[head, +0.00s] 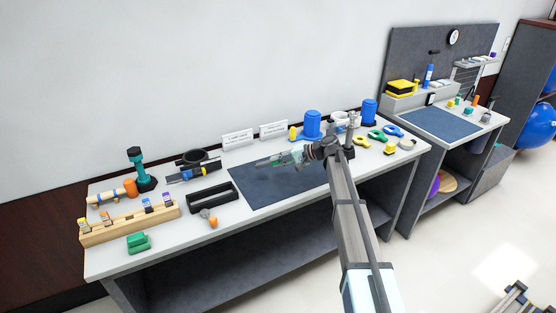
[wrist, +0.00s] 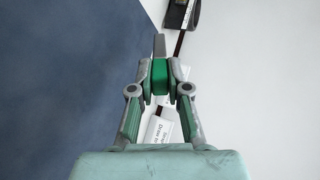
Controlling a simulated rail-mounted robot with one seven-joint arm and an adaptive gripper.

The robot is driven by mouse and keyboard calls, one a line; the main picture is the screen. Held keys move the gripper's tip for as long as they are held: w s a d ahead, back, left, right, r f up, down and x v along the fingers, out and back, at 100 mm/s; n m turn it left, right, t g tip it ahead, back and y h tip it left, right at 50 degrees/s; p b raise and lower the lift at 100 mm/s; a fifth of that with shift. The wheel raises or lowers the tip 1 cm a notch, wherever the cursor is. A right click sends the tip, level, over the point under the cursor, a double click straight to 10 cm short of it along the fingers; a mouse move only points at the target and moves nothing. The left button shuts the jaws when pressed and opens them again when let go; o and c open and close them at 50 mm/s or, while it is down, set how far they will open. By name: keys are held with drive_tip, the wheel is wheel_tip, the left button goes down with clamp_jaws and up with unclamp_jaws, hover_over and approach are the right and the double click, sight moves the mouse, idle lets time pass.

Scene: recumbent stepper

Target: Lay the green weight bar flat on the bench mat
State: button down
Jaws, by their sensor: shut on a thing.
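My gripper (head: 277,160) is above the dark blue bench mat (head: 250,192) on the near table, toward the mat's back edge. In the wrist view its two fingertips (wrist: 160,80) are shut on a green piece, the green weight bar (wrist: 159,70). A grey end (wrist: 159,45) sticks out beyond the fingertips. In the head view the bar is small and partly hidden by the fingers, so its tilt is hard to tell. The bar appears held above the mat, not resting on it. The mat (wrist: 60,80) fills the left of the wrist view.
White label cards (head: 238,139) stand behind the mat. A black tray (head: 213,201), an orange-tipped tool (head: 208,217) and a wooden rack (head: 130,221) lie to the left. Blue canisters (head: 312,124) and coloured rings (head: 376,134) stand to the right. The mat looks bare.

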drive_tip(key=shift+f+b, duration=1.3)
drive_tip(key=shift+f, duration=2.1)
drive_tip(key=c, duration=1.1)
unclamp_jaws()
drive_tip(key=shift+o, duration=0.2)
drive_tip(key=shift+d+r, duration=0.15)
drive_tip(key=shift+d, duration=0.15)
drive_tip(key=shift+s+d+r, duration=0.1)
drive_tip(key=shift+d+r, duration=0.05)
drive_tip(key=shift+d, duration=0.15)
drive_tip(key=shift+v, duration=1)
drive_tip(key=shift+s+d+r, duration=0.1)
drive_tip(key=shift+d+r, duration=0.15)
drive_tip(key=shift+d, duration=0.35)
